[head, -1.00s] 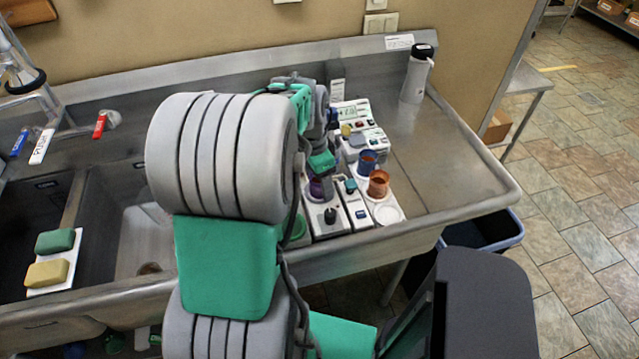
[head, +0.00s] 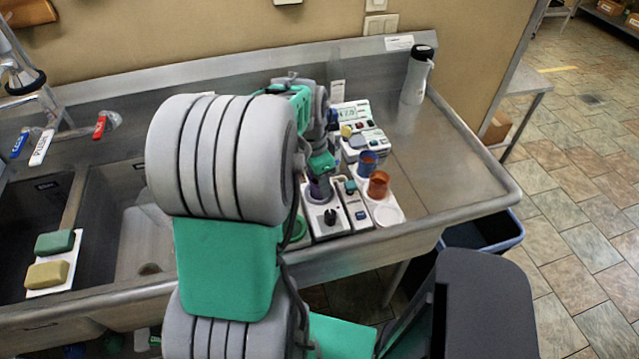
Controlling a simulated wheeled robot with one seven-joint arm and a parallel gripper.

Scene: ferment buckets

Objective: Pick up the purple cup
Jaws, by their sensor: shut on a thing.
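The purple cup (head: 319,189) stands upright at the back of a small white device with a black knob, on the steel counter right of the sinks. My gripper (head: 321,172) is directly above it, pointing down, and is shut on the cup's upper part. The gripper hides the top of the cup, and my arm covers the area to its left. I cannot tell whether the cup's base is touching the device.
A blue cup (head: 367,162) and an orange cup (head: 378,184) stand close on the right. A white device with a display (head: 352,115) is behind. A flask (head: 416,75) stands at the back right. The counter's right part (head: 450,165) is clear.

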